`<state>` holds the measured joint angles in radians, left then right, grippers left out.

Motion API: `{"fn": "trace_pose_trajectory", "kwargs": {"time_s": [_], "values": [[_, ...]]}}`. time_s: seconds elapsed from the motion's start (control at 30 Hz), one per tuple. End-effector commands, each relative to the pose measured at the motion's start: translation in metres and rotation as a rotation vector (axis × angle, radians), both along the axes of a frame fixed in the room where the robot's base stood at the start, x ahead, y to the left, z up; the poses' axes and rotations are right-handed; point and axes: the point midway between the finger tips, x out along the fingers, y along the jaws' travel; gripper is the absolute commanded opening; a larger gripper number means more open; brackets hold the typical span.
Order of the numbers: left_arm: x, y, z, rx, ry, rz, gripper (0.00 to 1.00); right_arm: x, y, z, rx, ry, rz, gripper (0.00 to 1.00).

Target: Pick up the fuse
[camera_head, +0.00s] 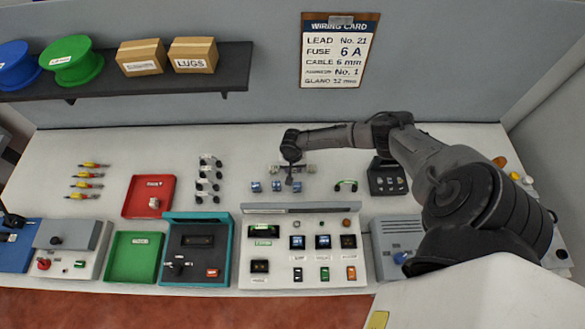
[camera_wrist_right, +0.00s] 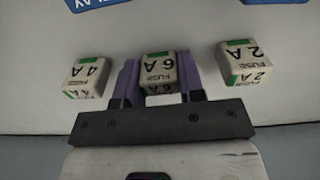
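The 6 A fuse (camera_wrist_right: 158,70), a small cream block with a green band, stands between the two purple fingers of my right gripper (camera_wrist_right: 159,78). The fingers lie on either side of it, very close. I cannot tell whether they press on it. The 4 A fuse (camera_wrist_right: 88,78) is to the left and the 2 A fuse (camera_wrist_right: 246,65) to the right in the wrist view, both outside the fingers. In the head view my right gripper (camera_head: 291,177) points down over the fuse row behind the blue modules and largely hides the middle fuse. My left gripper is not in view.
Blue modules (camera_head: 276,186) stand just in front of the fuses. A grey console (camera_head: 305,250) is nearer, with a teal unit (camera_head: 197,248), a green tray (camera_head: 133,257) and a red tray (camera_head: 149,196) to the left. The wiring card (camera_head: 339,50) reads fuse 6 A.

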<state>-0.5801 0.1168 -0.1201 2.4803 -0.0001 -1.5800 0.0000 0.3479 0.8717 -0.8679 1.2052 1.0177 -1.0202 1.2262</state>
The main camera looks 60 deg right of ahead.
Motion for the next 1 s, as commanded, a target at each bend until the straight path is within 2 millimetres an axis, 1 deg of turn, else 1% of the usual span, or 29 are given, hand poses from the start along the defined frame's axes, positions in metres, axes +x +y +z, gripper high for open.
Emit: {"fn": "trace_pose_trajectory", "kwargs": {"time_s": [0.03, 0.2, 0.43, 0.57, 0.67, 0.77, 0.83, 1.0], "values": [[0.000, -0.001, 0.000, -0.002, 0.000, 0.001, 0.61, 0.000, 0.000, 0.000, 0.000, 0.000, 0.000, 0.30], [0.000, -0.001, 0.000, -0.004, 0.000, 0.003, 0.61, 0.000, 0.000, 0.000, 0.000, 0.000, 0.000, 0.13], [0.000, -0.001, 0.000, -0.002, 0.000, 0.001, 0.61, 0.000, 0.000, 0.000, 0.000, 0.000, 0.000, 0.13], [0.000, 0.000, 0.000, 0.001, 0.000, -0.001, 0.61, 0.000, 0.000, 0.005, 0.001, -0.001, 0.000, 0.13], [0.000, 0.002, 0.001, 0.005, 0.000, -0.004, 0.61, 0.000, 0.000, 0.013, 0.000, 0.000, 0.001, 0.13], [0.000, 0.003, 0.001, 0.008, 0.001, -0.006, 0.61, 0.000, -0.001, 0.027, -0.002, -0.001, 0.001, 0.13], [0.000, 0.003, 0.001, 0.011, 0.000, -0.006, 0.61, 0.000, -0.001, 0.042, -0.001, -0.003, 0.002, 0.13], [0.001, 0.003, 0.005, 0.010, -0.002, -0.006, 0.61, -0.036, -0.006, 0.061, -0.003, 0.004, 0.003, 0.13]]}}
